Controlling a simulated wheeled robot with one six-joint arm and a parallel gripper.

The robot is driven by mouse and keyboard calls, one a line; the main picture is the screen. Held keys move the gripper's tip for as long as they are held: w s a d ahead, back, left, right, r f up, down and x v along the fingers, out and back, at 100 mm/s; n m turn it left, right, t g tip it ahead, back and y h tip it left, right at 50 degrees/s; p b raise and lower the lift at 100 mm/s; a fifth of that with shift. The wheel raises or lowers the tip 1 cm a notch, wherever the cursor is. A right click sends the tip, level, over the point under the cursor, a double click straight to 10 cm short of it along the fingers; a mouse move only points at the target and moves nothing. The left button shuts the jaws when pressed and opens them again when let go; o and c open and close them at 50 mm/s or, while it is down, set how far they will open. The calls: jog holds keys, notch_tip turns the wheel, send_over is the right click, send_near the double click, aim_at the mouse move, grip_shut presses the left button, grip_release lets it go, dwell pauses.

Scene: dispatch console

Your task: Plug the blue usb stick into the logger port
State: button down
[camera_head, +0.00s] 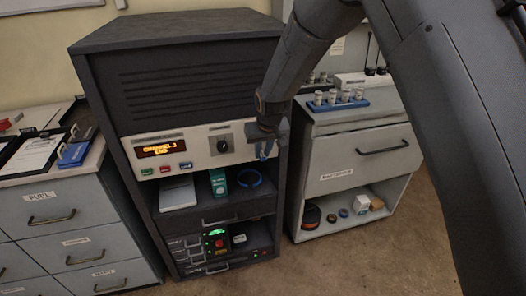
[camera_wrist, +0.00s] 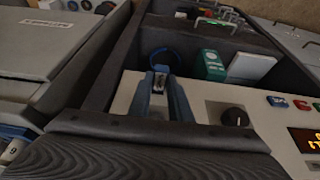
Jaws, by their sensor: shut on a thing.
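My gripper (camera_head: 265,151) is at the right end of the console's pale control panel, close in front of it. In the wrist view its two blue-grey fingers (camera_wrist: 160,76) are closed around a small piece with a pale metallic part, which I take to be the blue usb stick (camera_wrist: 159,84). Most of the stick is hidden between the fingers. The logger port cannot be made out in either view; my gripper covers that end of the panel in the head view. I cannot tell whether the stick touches the panel.
The panel carries a lit display (camera_head: 162,148), coloured buttons and a black knob (camera_head: 222,146). The shelf below holds a white book (camera_head: 178,194), a green box (camera_head: 218,182) and a blue ring (camera_head: 249,178). A grey cabinet (camera_head: 352,155) stands to the right.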

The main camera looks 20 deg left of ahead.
jog(key=shift+w+a+r, duration=0.1)
jog(key=shift+w, duration=0.05)
dwell(0.6)
jog(key=c, duration=1.5)
grip_release()
jog(key=shift+c, duration=0.2)
jog(key=b+v, duration=0.1)
jog(key=v, duration=0.6)
jog(key=shift+r+b, duration=0.3)
jog(key=shift+b, duration=0.05)
jog(key=s+d+m+g+h, duration=0.1)
jog(key=s+d, duration=0.4)
jog(key=d, duration=0.5)
jog(key=s+d+m, duration=0.2)
jog(key=s+d, duration=0.2)
jog(key=d, duration=0.6)
jog(key=s+d+m+g+h, duration=0.1)
jog(key=s+d, duration=0.4)
jog(key=d, duration=0.6)
jog(key=s+d+f+m+g, duration=0.1)
jog(key=s+d+m, duration=0.1)
jog(key=s+d, duration=0.5)
jog(key=s, duration=0.4)
jog(key=shift+f, duration=0.2)
